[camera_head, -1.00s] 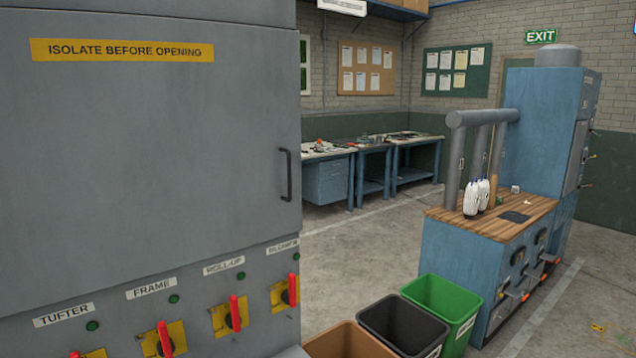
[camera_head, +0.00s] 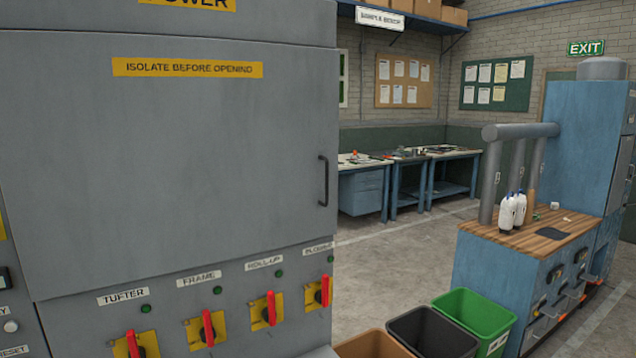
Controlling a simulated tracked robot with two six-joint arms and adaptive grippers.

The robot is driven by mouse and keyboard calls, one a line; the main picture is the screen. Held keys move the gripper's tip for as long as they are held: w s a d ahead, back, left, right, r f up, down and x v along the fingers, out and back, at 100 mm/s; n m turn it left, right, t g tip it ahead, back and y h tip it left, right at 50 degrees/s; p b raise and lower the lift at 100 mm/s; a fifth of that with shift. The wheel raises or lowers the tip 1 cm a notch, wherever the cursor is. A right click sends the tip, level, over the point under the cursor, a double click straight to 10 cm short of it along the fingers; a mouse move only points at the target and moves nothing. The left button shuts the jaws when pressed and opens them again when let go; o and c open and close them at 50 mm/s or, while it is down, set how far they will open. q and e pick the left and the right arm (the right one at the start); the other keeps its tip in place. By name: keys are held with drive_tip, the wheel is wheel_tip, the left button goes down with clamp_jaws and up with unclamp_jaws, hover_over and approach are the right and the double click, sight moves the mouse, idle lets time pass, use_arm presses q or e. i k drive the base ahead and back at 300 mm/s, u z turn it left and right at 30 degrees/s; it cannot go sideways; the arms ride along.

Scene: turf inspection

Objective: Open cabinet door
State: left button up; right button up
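The grey cabinet door (camera_head: 180,170) fills the left half of the head view and is closed. It carries a yellow label (camera_head: 187,68) reading "ISOLATE BEFORE OPENING". A dark vertical bar handle (camera_head: 323,181) sits near the door's right edge. Below the door is a row of red rotary switches on yellow plates, among them one (camera_head: 208,328) under "FRAME" and one (camera_head: 271,309) under "ROLL-UP". The red handles stand upright or nearly so. Neither of my grippers shows in the view.
Brown (camera_head: 372,344), black (camera_head: 432,333) and green (camera_head: 476,317) bins stand at the cabinet's lower right. A blue bench unit (camera_head: 490,275) with a wooden top stands at right. Workbenches (camera_head: 362,190) line the back. The concrete floor (camera_head: 395,255) between is clear.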

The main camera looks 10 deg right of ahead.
sight(125, 158)
drive_tip(key=i, duration=0.85)
drive_tip(key=z, duration=0.05)
